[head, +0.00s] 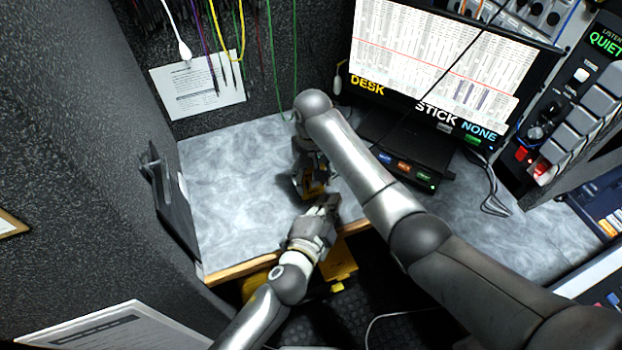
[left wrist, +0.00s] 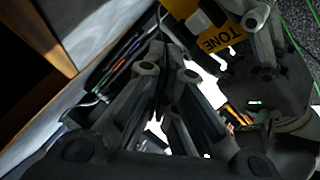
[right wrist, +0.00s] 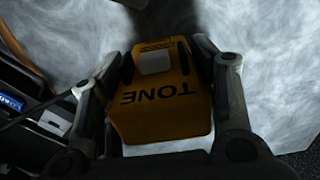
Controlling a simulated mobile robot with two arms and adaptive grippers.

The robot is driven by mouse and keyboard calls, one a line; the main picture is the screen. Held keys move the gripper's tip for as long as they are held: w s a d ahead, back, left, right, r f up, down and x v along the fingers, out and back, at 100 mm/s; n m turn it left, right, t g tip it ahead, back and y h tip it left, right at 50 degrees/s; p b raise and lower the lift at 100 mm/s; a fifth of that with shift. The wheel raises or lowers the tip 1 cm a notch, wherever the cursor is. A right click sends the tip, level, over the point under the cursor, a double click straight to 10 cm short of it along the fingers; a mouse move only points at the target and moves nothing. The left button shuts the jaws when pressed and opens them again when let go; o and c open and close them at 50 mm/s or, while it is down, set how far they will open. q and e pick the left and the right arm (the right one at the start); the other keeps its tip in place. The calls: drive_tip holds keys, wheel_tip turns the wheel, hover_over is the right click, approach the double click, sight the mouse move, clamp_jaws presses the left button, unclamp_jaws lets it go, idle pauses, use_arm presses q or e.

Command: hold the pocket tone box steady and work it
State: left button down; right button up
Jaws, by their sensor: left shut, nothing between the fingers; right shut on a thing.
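The pocket tone box (right wrist: 150,115) is yellow, with the word TONE and a pale square patch on its face. My right gripper (right wrist: 158,58) is shut on it, one finger on each side. In the head view the box (head: 312,186) is small and partly hidden by my right gripper, over the front part of the desk. My left gripper (head: 329,202) is shut and empty, close to the box on its near side. In the left wrist view part of the box (left wrist: 194,16) shows at the top, beyond the closed fingers (left wrist: 160,45); I cannot tell whether they touch it.
The grey desk (head: 230,190) is clear to the left. A monitor (head: 440,60) and a black unit with lit buttons (head: 405,160) stand at the right. An intercom panel (head: 560,110) is farther right. Cables hang at the back wall, and a wooden edge runs along the front.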

use_arm(q)
drive_tip(key=shift+w+a, duration=0.25)
drive_tip(key=shift+w, duration=0.4)
drive_tip(key=shift+w+a, duration=0.25)
drive_tip(key=shift+w, duration=0.4)
drive_tip(key=shift+w, duration=0.1)
idle(0.4)
drive_tip(key=shift+w+a, duration=0.2)
drive_tip(key=shift+w, duration=0.15)
drive_tip(key=shift+s, duration=0.15)
drive_tip(key=shift+s+d, duration=0.15)
drive_tip(key=shift+s, duration=0.15)
drive_tip(key=shift+s+d, duration=0.4)
drive_tip(key=shift+s, duration=0.55)
drive_tip(key=shift+s+d, duration=0.35)
drive_tip(key=shift+s, duration=0.55)
drive_tip(key=shift+s+d, duration=0.4)
drive_tip(key=shift+s, duration=0.55)
